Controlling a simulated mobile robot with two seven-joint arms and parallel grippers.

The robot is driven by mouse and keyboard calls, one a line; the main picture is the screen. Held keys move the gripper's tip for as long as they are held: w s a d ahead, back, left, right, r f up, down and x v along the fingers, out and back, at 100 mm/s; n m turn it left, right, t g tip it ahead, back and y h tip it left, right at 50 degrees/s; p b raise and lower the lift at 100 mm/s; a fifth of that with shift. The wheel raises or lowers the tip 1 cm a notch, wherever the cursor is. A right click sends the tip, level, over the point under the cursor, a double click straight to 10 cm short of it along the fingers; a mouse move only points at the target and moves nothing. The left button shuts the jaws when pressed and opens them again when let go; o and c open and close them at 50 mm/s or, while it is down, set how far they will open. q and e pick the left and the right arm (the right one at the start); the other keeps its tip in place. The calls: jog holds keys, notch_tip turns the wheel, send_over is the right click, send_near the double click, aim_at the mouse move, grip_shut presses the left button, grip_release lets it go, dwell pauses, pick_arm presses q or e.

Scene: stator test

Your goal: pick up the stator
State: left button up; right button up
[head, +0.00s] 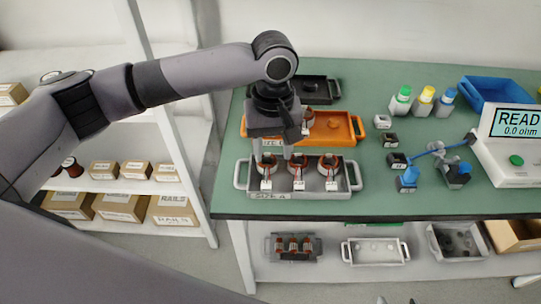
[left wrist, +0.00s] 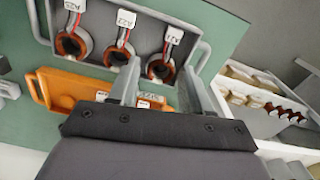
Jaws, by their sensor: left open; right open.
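Three stators, copper-red rings with white tags, sit in a row in a grey tray (head: 242,175): a left one (head: 266,166), a middle one (head: 298,167) and a right one (head: 329,166). My left gripper (head: 273,150) points down over the tray's left end, open and empty. In the left wrist view, the stator at the row's right end (left wrist: 160,69) shows between the open fingers (left wrist: 162,66). I cannot tell the exact height gap. Another stator (head: 308,117) sits in the orange tray (head: 340,125), partly hidden by my gripper. My right gripper is out of view.
A black tray (head: 322,90) lies behind the orange one. To the right are coloured-cap bottles (head: 424,100), small connectors, a blue bin (head: 490,90) and a meter (head: 512,130) reading 0.0 ohm. Shelves with boxes (head: 120,205) stand left. The green tabletop (head: 400,205) is clear in front.

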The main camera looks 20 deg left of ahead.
aim_at(269, 170)
pick_arm(q)
jog(key=f, duration=0.6)
jog(key=shift+w+a+f, duration=0.1)
jog(key=shift+a+f, duration=0.15)
jog(key=shift+a, duration=0.15)
grip_shut()
